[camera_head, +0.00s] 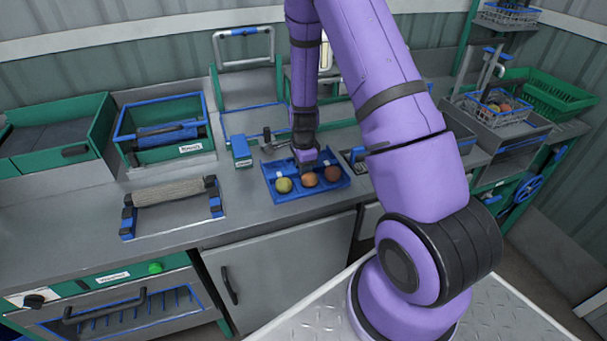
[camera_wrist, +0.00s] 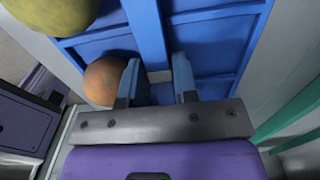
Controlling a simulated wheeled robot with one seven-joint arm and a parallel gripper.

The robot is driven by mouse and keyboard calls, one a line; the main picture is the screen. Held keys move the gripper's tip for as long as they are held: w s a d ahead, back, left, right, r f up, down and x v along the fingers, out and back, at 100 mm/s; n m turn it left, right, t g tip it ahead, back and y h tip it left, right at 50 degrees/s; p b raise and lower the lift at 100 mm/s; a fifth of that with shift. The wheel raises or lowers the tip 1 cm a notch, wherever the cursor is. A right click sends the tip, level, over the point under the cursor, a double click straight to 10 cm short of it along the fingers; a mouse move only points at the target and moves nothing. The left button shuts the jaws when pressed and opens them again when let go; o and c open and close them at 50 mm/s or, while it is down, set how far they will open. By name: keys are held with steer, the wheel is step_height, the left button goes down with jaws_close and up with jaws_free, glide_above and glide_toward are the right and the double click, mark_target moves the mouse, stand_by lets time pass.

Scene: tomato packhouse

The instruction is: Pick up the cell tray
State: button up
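The cell tray (camera_head: 310,191) is a blue tray with dividers on the grey worktop. A yellow-green tomato (camera_head: 284,185), an orange one (camera_head: 309,180) and a redder one (camera_head: 332,174) sit in its front row. My gripper (camera_head: 307,163) points down over the tray, just behind the orange tomato. In the wrist view, my gripper (camera_wrist: 158,82) has its two fingers apart, one on each side of a blue divider of the tray (camera_wrist: 148,35). I cannot tell whether the fingers touch it. Part of the tray is hidden behind my arm and gripper.
A blue-edged bin (camera_head: 165,148) and a roller stand (camera_head: 170,195) are to the left. A small blue-and-green block (camera_head: 241,151) stands close to the tray's left. Wire baskets with produce (camera_head: 495,107) are at the right. The worktop between roller stand and tray is clear.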

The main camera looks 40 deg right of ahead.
steer(key=shift+f, duration=0.25)
stand_by(0.5)
steer(key=shift+c, duration=0.2)
jaws_close()
